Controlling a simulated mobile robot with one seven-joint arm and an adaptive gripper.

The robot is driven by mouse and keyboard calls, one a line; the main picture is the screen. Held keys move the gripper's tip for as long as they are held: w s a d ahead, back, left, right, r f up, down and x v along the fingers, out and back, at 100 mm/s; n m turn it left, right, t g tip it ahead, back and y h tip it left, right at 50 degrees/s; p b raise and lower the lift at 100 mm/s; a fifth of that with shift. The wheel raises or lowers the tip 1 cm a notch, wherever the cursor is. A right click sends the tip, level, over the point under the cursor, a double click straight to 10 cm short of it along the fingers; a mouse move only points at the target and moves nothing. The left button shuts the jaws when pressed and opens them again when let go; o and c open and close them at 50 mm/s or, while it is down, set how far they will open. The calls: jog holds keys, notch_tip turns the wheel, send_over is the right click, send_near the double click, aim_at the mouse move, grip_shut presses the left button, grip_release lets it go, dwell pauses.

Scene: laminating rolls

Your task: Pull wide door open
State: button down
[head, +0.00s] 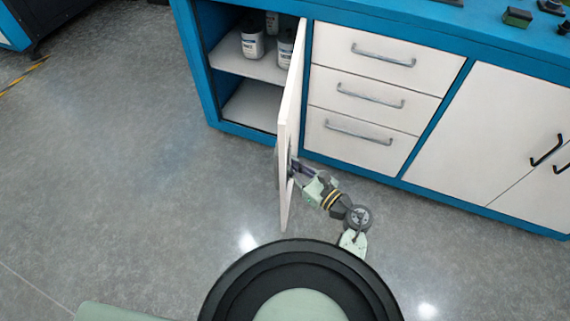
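The wide white door (291,115) of the blue cabinet (200,75) stands open at a large angle, swung out from its right side into the room and seen nearly edge-on. My gripper (292,168) is at the lower part of the door, on its right face as pictured. The fingertips are against or very near the door. Whether they are closed on a handle is hidden by the door and too small to tell.
Inside the open compartment, white bottles (252,40) stand on a shelf (240,64). To the right are three drawers (375,90) with bar handles and a closed double-door section (475,130) with black handles. Grey floor (130,150) left of the door is clear.

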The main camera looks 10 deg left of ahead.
jog(key=shift+w+d+r, duration=0.2)
jog(key=shift+w+d, duration=0.05)
jog(key=shift+w, duration=0.15)
jog(key=c, duration=1.7)
grip_release()
jog(key=shift+a+f, duration=0.1)
jog(key=shift+s, duration=0.1)
